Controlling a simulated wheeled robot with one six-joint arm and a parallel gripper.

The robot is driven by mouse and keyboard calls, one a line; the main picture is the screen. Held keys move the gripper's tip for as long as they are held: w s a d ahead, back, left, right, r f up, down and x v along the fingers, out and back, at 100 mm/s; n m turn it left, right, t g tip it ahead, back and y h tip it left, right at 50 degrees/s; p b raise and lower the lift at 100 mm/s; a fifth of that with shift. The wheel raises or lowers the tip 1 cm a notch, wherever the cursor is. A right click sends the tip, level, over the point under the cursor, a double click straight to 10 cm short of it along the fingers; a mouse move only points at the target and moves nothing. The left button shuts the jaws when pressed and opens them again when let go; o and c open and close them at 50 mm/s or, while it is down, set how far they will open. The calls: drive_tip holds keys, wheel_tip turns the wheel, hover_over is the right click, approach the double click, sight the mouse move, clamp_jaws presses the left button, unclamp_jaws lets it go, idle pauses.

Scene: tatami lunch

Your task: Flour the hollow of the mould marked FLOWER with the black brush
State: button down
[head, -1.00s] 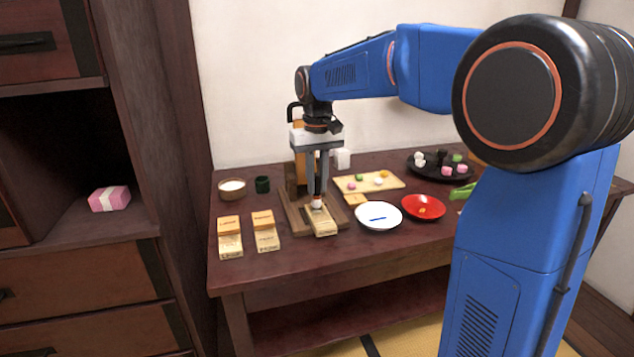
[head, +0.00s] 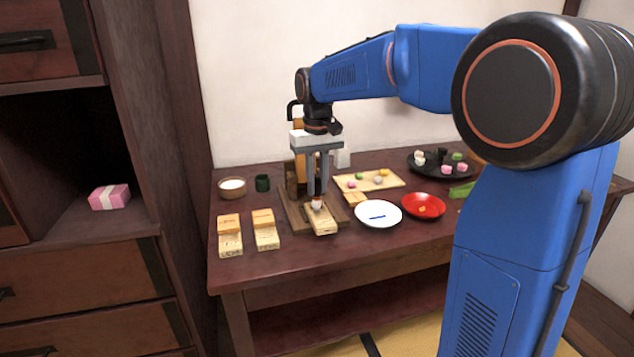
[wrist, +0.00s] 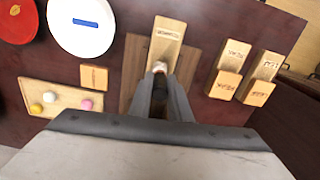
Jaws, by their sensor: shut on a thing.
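My gripper (head: 317,188) is shut on a brush, pointing down over the middle of the table. The brush's pale bristle tip (head: 317,204) shows below the fingers in the head view, and the tip also shows in the wrist view (wrist: 159,67). The tip is at the near-gripper end of a pale wooden mould (head: 323,223), which lies on a brown wooden stand (head: 298,219). Its lettering shows in the wrist view (wrist: 168,34) but is too small to read surely. I cannot tell whether the bristles touch the mould. The handle is mostly hidden between the fingers.
Two similar moulds (head: 229,242) (head: 266,236) lie to the left. A bowl of white powder (head: 232,187) and a dark green cup (head: 262,183) stand behind them. A white plate (head: 378,222), red dish (head: 425,203) and sweets board (head: 350,184) are to the right.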

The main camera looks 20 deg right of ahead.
drive_tip(key=shift+f, duration=0.7)
idle(0.5)
drive_tip(key=shift+d, duration=0.2)
drive_tip(key=shift+a, duration=0.4)
drive_tip(key=shift+w+d, duration=0.15)
drive_tip(key=shift+d, duration=0.05)
idle(0.5)
drive_tip(key=shift+s, duration=0.4)
drive_tip(key=shift+w+d, duration=0.2)
idle(0.3)
drive_tip(key=shift+a, duration=0.4)
drive_tip(key=shift+w+d, duration=0.2)
idle(0.4)
drive_tip(key=shift+s, duration=0.35)
